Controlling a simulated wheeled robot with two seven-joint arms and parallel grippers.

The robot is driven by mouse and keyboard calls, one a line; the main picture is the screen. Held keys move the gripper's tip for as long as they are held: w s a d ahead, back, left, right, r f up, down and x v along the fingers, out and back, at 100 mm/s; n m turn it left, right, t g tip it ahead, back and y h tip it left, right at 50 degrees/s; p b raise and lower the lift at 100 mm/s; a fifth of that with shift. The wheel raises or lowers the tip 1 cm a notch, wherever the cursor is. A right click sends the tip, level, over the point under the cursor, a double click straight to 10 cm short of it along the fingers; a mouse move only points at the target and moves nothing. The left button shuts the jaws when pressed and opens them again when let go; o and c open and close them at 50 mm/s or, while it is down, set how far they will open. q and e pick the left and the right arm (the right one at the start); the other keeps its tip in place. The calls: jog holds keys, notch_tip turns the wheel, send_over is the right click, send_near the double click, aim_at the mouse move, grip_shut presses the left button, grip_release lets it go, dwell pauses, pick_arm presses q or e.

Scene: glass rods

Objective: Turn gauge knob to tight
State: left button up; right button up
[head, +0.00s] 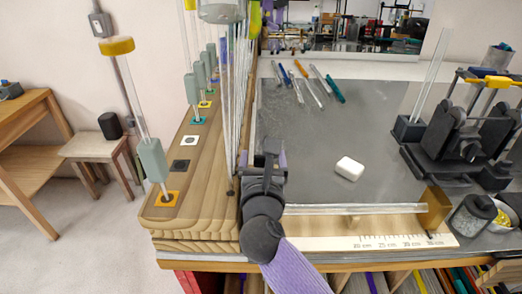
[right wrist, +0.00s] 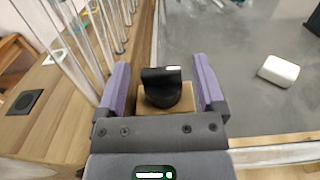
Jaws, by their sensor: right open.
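The gauge knob (right wrist: 163,96) is black with a raised bar grip and a small white mark toward the right end of the bar. It sits on a small wooden block (right wrist: 185,104) in the right wrist view. My right gripper (right wrist: 160,66) is open, with one purple finger on each side of the knob and a visible gap to each. In the head view my right gripper (head: 268,158) reaches down at the right edge of the wooden rack, and it hides the knob there. My left gripper is not in view.
A wooden rack (head: 225,215) with upright glass rods stands close on the left. A white block (head: 349,169) lies on the grey mat (head: 310,185). A glass rod (head: 350,209) lies along the front by a ruler (head: 400,242). Black equipment (head: 455,135) stands at right.

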jog(key=shift+s, duration=0.15)
jog(key=shift+c, duration=1.3)
grip_shut()
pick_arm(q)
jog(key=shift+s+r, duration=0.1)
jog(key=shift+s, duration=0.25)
